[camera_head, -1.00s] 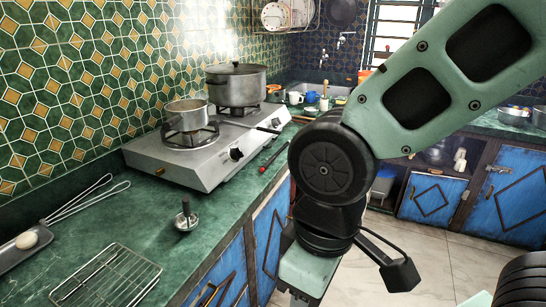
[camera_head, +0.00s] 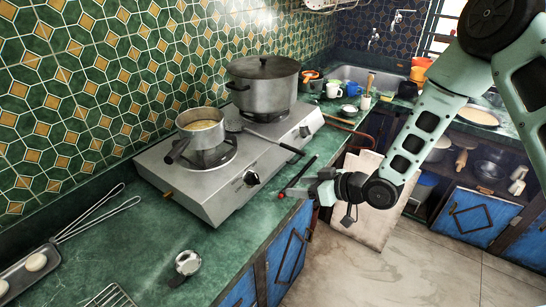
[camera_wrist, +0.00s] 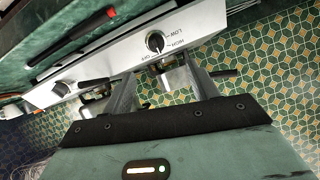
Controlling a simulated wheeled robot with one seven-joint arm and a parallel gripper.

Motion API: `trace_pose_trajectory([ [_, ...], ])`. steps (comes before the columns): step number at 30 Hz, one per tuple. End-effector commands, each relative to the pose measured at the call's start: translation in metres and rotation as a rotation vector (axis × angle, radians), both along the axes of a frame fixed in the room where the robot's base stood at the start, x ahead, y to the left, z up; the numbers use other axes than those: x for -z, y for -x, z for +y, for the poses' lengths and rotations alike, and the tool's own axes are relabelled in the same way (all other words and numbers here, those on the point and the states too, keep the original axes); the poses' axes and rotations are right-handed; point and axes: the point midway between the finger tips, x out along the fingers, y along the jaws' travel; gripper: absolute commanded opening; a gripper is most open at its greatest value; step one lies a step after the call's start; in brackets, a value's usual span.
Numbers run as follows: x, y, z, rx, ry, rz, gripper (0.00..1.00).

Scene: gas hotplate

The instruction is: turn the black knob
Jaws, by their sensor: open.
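A black knob (camera_head: 251,178) sits on the front panel of the silver gas hotplate (camera_head: 215,205), towards its left burner. In the wrist view the knob (camera_wrist: 155,41) shows just beyond and between the fingertips, with its pointer and the printed dial marks around it. A second black knob (camera_head: 304,131) is further right on the same panel; it also shows in the wrist view (camera_wrist: 61,88). My gripper (camera_head: 302,190) is in front of the panel, to the right of the first knob and apart from it. Its two fingers (camera_wrist: 158,70) are spread with nothing between them.
A small pot (camera_head: 201,130) and a large lidded pot (camera_head: 263,85) stand on the burners. A black handle (camera_head: 278,143) juts over the panel. A red-tipped black tool (camera_head: 303,171) lies on the green counter near my gripper. A small metal item (camera_head: 187,263) stands at the front.

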Motion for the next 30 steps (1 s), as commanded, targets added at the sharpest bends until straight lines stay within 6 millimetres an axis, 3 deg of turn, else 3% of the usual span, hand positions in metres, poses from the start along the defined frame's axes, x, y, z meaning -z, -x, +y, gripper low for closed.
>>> trace_pose_trajectory([
  [8,0.001,-0.007,0.004,0.002,-0.076,-0.031,0.59],
  [30,0.053,-0.082,0.11,0.004,-0.073,-0.03,0.59],
])
